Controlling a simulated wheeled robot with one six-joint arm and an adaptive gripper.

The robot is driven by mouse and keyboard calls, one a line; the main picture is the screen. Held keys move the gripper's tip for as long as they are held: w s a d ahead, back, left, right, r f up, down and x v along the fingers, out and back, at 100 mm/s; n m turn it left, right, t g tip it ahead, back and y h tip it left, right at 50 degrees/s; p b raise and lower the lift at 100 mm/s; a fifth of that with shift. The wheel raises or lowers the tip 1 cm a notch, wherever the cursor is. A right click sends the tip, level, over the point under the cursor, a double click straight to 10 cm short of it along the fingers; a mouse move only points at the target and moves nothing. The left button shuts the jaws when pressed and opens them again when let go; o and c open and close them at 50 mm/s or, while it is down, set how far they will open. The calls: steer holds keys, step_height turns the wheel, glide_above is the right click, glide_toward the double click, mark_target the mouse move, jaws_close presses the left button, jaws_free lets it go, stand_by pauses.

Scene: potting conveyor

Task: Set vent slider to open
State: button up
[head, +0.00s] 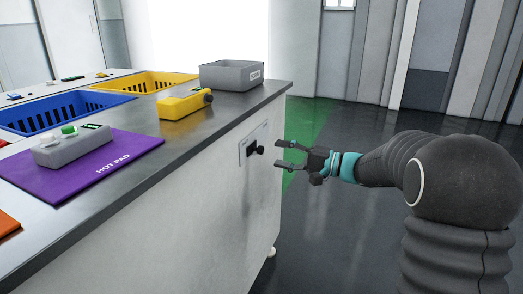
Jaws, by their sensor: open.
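The vent slider (251,148) is a dark slot with a black knob on a pale plate, set in the white side panel of the counter, near its right end. My gripper (277,154) is open and empty. Its two fingers point left toward the knob, just to the right of it in the picture. I cannot tell whether a finger touches the knob. The slider's setting and any marks on the plate are too small to read.
On the counter (205,135) lie a purple hot pad (115,160) with a grey box (75,147), a yellow device (183,105), a grey bin (231,76), a blue basket (65,117) and a yellow basket (150,82). Open dark floor (335,220) lies to the right.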

mark_target(263, 150)
steer(key=x, duration=0.6)
steer(key=shift+w+a, duration=0.1)
steer(key=shift+a, duration=0.3)
steer(key=shift+c, duration=0.2)
jaws_close()
